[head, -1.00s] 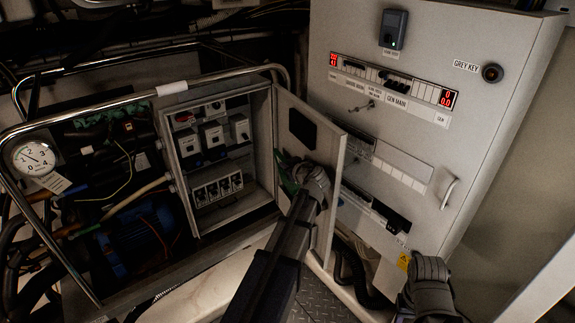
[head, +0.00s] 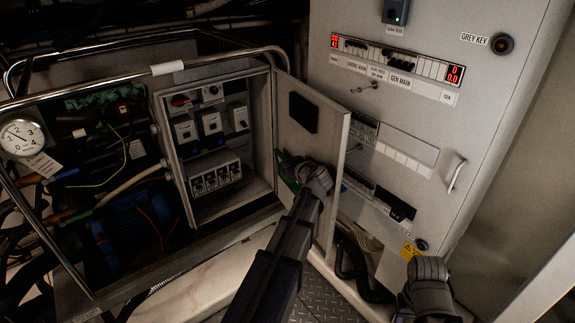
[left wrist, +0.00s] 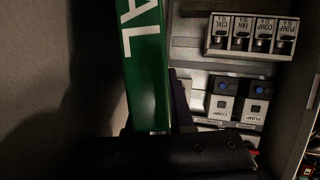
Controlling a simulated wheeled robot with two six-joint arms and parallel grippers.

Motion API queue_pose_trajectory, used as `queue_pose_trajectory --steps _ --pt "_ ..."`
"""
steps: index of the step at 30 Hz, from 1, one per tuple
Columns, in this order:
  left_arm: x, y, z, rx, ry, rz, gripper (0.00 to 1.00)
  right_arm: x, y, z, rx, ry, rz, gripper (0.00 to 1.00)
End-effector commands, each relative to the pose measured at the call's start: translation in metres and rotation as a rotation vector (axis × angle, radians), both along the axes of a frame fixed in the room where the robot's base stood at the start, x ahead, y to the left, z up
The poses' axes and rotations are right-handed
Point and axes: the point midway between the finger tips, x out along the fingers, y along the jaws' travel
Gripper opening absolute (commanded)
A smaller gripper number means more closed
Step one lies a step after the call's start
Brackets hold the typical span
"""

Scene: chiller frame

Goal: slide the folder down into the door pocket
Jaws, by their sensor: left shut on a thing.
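The green folder (left wrist: 147,60) with white letters runs up from my left gripper (left wrist: 155,132) in the left wrist view. My left gripper is shut on it. In the head view only a green sliver of the folder (head: 286,178) shows beside my left gripper (head: 298,170), in front of the inner face of the open door (head: 330,135). A black rectangular piece (head: 303,113) sits on that face above the gripper; I cannot tell whether it is the pocket. The folder's lower end is hidden. My right gripper (head: 428,290) is at the bottom right; its fingertips are hidden.
The open electrical box (head: 213,140) left of the door holds switches and breakers. A tall grey cabinet (head: 440,110) with red displays stands close on the right. A chrome rail (head: 110,90) and pressure gauge (head: 22,136) are at left. Chequer-plate floor (head: 318,298) shows below.

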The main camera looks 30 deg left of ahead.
Motion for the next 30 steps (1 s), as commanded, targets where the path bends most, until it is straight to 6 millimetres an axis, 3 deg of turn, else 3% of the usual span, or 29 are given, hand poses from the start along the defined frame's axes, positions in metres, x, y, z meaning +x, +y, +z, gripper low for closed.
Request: queue_pose_trajectory --steps 15,28,29,30 --pt "0.006 -0.004 -0.032 0.023 0.044 0.001 0.00 0.000 0.000 -0.031 0.000 0.000 0.000 0.50" --pt "0.004 -0.004 -0.038 0.025 0.052 0.004 0.00 0.000 0.000 -0.036 0.000 0.000 0.000 0.50" --pt "0.004 -0.004 -0.038 0.025 0.052 0.004 0.28 0.000 0.000 -0.036 0.000 0.000 0.000 0.50" --pt "0.004 -0.004 -0.038 0.025 0.052 0.004 0.33 0.000 0.000 -0.036 0.000 0.000 0.000 0.50"
